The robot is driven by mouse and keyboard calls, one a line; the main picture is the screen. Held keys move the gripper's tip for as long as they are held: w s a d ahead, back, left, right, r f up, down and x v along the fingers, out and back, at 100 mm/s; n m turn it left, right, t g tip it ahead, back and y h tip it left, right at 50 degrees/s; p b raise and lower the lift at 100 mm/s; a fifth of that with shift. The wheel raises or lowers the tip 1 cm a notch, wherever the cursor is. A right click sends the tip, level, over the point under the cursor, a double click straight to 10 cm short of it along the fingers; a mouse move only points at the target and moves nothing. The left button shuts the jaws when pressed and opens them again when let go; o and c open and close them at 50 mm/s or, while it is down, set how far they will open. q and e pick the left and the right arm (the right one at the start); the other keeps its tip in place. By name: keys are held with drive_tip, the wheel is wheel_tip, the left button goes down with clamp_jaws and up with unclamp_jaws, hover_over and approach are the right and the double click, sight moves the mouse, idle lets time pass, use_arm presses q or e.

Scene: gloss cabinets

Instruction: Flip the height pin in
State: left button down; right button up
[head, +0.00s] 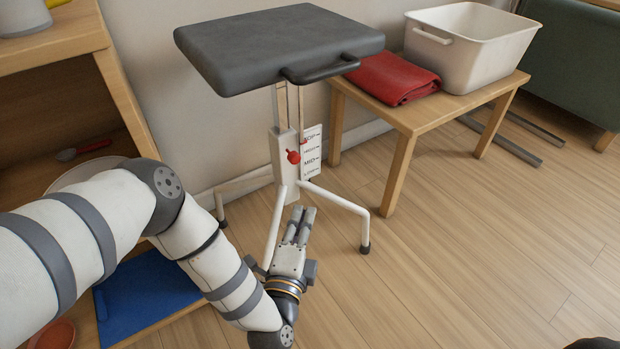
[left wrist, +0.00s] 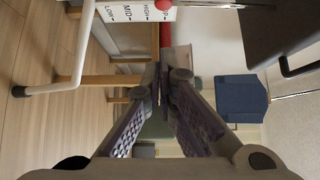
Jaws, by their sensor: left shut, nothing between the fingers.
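The height pin (head: 293,156) is a red knob on the white post (head: 283,160) of a stool with a dark grey seat (head: 280,45). A white height label (head: 312,152) stands beside it; in the left wrist view it reads LOW, MID, HIGH. The pin's red ball (left wrist: 165,4) shows at the top edge of the left wrist view, partly cut off. My left gripper (head: 302,212) is below the pin in the head view, between the stool's front legs. Its fingers are shut and empty, apart from the pin.
A low wooden table (head: 410,122) at the right holds a folded red cloth (head: 392,78) and a white tub (head: 465,50). A wooden shelf unit (head: 125,95) stands at the left. Slanted white stool legs (head: 340,200) flank my gripper.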

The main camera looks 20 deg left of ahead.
sight(293, 156)
use_arm(q)
drive_tip(key=shift+r, duration=0.2)
use_arm(e)
drive_tip(key=shift+d+r, duration=0.1)
drive_tip(key=shift+d, duration=0.05)
